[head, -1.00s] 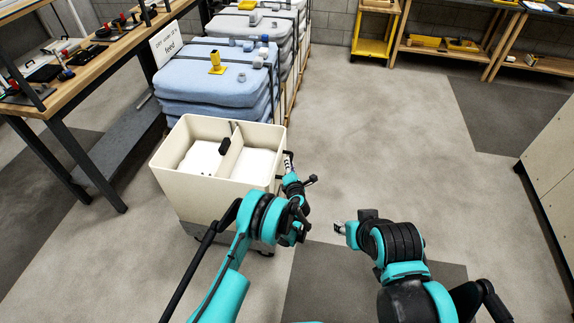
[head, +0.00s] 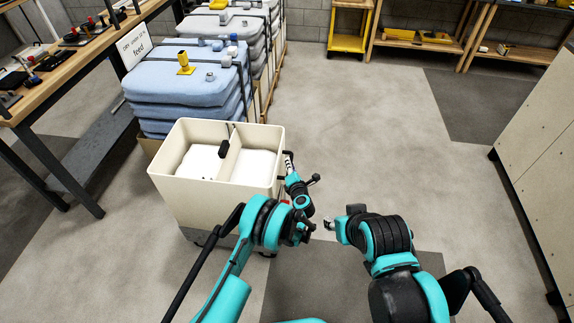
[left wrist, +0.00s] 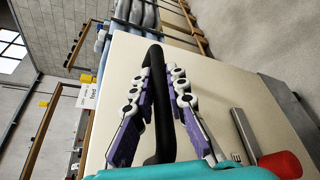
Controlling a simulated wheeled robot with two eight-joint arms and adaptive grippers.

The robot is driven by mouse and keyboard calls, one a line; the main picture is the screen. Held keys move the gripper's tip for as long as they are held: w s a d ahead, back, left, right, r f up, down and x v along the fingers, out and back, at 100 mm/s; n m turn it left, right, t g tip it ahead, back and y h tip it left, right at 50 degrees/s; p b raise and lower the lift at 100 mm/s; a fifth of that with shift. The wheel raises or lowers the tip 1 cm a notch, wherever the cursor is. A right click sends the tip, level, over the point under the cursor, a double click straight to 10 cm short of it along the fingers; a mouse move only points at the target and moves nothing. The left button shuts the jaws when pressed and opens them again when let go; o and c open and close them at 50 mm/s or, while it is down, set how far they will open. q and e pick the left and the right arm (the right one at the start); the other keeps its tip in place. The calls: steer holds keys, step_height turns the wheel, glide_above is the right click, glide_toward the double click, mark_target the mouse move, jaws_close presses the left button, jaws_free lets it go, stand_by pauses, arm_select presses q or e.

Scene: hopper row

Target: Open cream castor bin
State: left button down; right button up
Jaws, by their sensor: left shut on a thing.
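The cream castor bin (head: 215,200) stands in front of me in the head view. Its top is uncovered and shows two compartments with pale contents, a divider and a small black part (head: 222,152). My left gripper (head: 288,160) is at the bin's right side. In the left wrist view, its purple-and-white fingers (left wrist: 163,78) are shut around a black bar handle (left wrist: 163,145) on the cream panel (left wrist: 125,62). A metal lever (left wrist: 244,132) with a red grip (left wrist: 281,164) is beside the handle. My right gripper (head: 329,224) is near the left arm, apart from the bin; its fingers are unclear.
Blue sacks (head: 185,95) are stacked behind the bin, near a feed sign (head: 138,45). A workbench (head: 75,70) is at left, a pale cabinet (head: 540,160) at right. Open floor (head: 350,120) lies between, with shelves (head: 420,45) at the back.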

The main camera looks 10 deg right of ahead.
arm_select(q)
steer(key=shift+d, duration=0.15)
steer(key=c, duration=1.5)
jaws_free()
steer(key=v, duration=0.7)
steer(key=shift+s, duration=0.25)
steer(key=shift+r, duration=0.1)
